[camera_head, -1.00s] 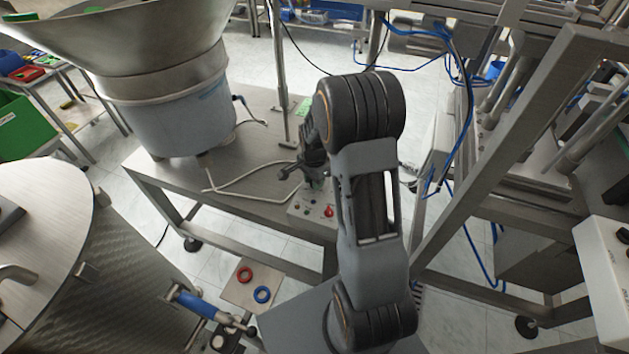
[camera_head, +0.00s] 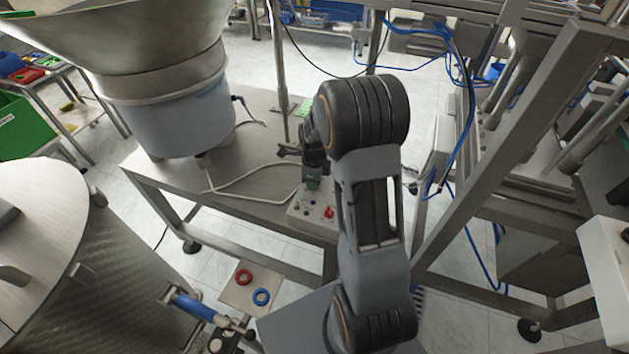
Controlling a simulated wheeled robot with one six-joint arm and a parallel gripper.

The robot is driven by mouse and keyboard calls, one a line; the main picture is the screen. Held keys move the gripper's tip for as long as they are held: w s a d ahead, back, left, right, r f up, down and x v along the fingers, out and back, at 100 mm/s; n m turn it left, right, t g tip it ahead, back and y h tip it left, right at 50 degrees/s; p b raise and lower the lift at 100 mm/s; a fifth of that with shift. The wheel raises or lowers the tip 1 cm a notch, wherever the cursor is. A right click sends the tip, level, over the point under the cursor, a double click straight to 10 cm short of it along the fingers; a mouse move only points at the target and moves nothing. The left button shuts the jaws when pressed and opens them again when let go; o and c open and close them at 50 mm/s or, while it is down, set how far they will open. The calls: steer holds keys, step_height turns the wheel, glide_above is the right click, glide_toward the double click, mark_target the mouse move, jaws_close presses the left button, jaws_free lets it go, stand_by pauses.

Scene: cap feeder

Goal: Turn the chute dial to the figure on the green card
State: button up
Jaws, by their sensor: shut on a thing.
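The green card (camera_head: 304,107) is fixed by the metal post at the back of the steel table; its figure is too small to read. A pale control box (camera_head: 299,212) with a red knob (camera_head: 329,212) and small dark knobs stands at the table's front edge. My gripper (camera_head: 313,184) points down at the back part of this box and is shut on what seems to be the chute dial. The dial and its pointer are hidden by the gripper, so its setting cannot be read.
A large bowl feeder (camera_head: 165,110) stands on the table's left, with a pale cable (camera_head: 245,192) lying between it and the box. A red ring (camera_head: 243,277) and a blue ring (camera_head: 261,297) lie on a small plate in front. A machine frame (camera_head: 500,150) stands at right.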

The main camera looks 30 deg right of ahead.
steer(key=shift+m, duration=1.2)
steer(key=shift+r, duration=0.1)
steer(key=o, duration=0.9)
steer(key=shift+o, duration=0.2)
step_height(320, 180, up, 14)
